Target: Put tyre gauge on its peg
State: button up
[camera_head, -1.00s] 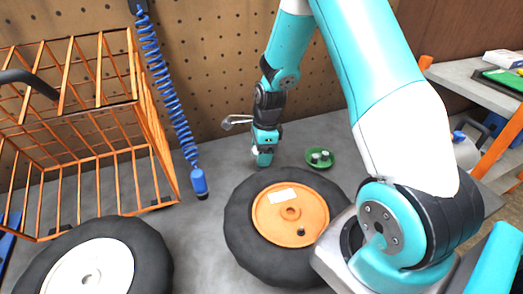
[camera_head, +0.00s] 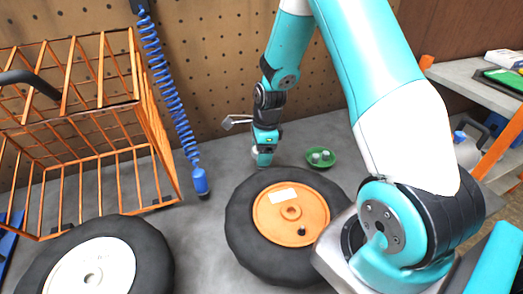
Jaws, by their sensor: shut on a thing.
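My gripper (camera_head: 264,158) points down just above the grey bench, behind the orange-hubbed wheel and in front of the pegboard. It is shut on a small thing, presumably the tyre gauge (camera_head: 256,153). Only a pale edge of it shows at the left of the fingers, and the rest is hidden by the gripper. The pegboard (camera_head: 210,60) stands upright behind my arm. I cannot make out the gauge's peg on it.
A wheel with an orange hub (camera_head: 290,213) lies in front of my gripper. A green dish (camera_head: 320,158) with small metal parts sits to its right. A blue coiled hose (camera_head: 165,75) hangs to the left, beside an orange wire basket (camera_head: 150,120). A white-hubbed wheel (camera_head: 95,265) lies front left.

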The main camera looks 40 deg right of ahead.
jog(key=shift+f, duration=0.6)
dwell(0.6)
jog(key=o, duration=0.8)
jog(key=shift+c, duration=0.2)
jog(key=shift+r, duration=0.15)
jog(key=r+p, duration=0.6)
jog(key=r, duration=0.1)
jog(key=d+r+p, duration=0.1)
jog(key=r+p, duration=0.2)
jog(key=shift+s+d+r, duration=0.1)
jog(key=shift+s+r, duration=0.25)
jog(key=shift+r, duration=0.05)
